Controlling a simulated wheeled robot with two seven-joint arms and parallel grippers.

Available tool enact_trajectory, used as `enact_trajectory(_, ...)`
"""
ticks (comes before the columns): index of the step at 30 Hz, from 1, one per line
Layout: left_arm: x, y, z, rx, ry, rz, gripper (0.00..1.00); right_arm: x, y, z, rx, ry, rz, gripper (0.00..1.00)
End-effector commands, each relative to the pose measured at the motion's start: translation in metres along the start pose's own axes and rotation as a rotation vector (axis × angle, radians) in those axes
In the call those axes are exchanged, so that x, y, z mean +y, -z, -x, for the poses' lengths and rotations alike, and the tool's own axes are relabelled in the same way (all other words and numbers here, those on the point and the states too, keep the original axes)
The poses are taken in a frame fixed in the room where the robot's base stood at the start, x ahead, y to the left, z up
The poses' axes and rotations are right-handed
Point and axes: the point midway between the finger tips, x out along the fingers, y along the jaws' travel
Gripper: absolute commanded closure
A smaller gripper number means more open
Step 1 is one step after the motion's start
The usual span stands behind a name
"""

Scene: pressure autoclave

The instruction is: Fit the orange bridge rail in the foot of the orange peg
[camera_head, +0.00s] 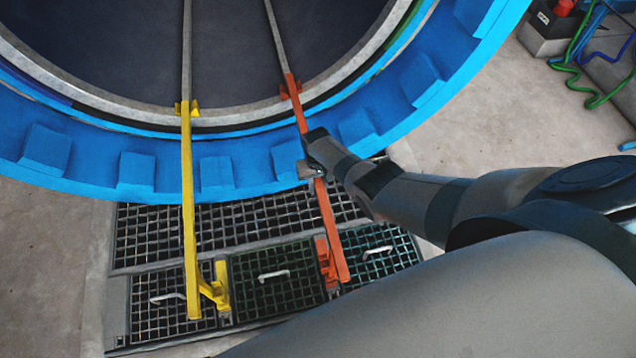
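The orange bridge rail (328,222) is a long bar running from the autoclave's rim down over the floor grating. Its lower end lies just right of the orange peg (322,256), a short upright piece on the grating. The rail and peg look very close; I cannot tell whether the rail sits in the peg's foot. My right gripper (311,170) is on the rail at the blue ring's lower edge and appears shut around it. The hand hides that stretch of rail and most of the fingers. My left gripper is out of view.
A yellow rail (188,215) runs parallel on the left, its lower end beside a yellow peg (220,286). The blue autoclave ring (95,160) with blocky lugs spans the top. Grating panels (275,280) with handles lie below. Cables (580,75) lie at the upper right.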

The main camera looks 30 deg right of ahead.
Motion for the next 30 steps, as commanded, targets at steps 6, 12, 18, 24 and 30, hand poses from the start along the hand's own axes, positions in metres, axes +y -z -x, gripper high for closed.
enact_trajectory(6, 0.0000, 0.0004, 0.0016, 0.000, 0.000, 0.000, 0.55, -0.0002, 0.0012, 0.0018, 0.002, 0.001, 0.000, 1.00)
enact_trajectory(12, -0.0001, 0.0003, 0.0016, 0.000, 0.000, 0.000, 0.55, -0.0001, 0.0012, 0.0013, 0.003, 0.001, 0.000, 1.00)
enact_trajectory(18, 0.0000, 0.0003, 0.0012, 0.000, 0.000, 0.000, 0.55, -0.0001, 0.0011, 0.0009, 0.002, 0.000, 0.000, 1.00)
enact_trajectory(24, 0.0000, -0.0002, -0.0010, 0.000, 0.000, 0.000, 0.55, 0.0000, 0.0012, -0.0015, 0.002, 0.000, 0.000, 1.00)
enact_trajectory(30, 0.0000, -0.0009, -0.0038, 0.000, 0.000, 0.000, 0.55, 0.0000, 0.0014, -0.0046, 0.002, 0.000, 0.000, 1.00)
